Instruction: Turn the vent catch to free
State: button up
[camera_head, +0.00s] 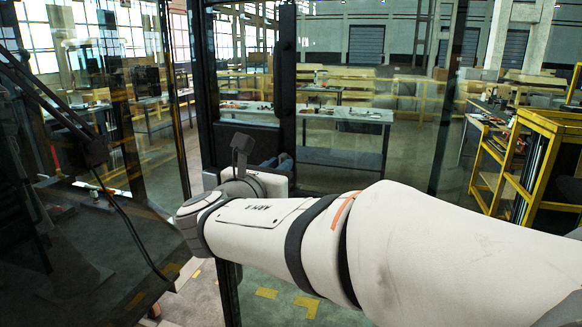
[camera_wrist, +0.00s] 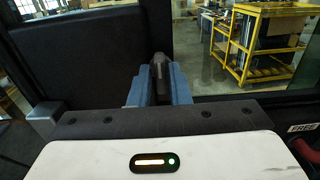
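My gripper (camera_wrist: 160,72) has two blue fingers, which stand on either side of a dark, round-topped piece (camera_wrist: 158,70) in the wrist view. This piece appears to be the handle of the vent catch, with the fingers closed against it. Its base and pivot are hidden behind the gripper body. A small label reading FREE (camera_wrist: 301,127) shows at the right edge of the wrist view. In the head view my arm covers most of the gripper, and only a bit of blue finger (camera_head: 284,160) shows beside a dark upright post.
The dark post (camera_head: 285,70) and glass panes of the cab stand close around my arm. A dark panel (camera_wrist: 75,60) fills the wrist view's left. Something red (camera_wrist: 306,150) is at its right edge. Beyond the glass are a workbench (camera_head: 345,114) and a yellow rack (camera_head: 545,122).

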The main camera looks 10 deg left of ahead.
grip_shut()
jog(key=shift+f+m+b, duration=0.15)
jog(key=shift+m+b, duration=0.15)
jog(key=shift+b, duration=0.3)
jog(key=m+b, duration=0.8)
jog(key=b, duration=0.2)
jog(key=m+b, duration=0.9)
jog(key=b, duration=0.2)
jog(key=shift+d+f, duration=0.15)
jog(key=shift+d, duration=0.05)
jog(key=shift+m, duration=0.3)
jog(key=shift+o, duration=2)
grip_release()
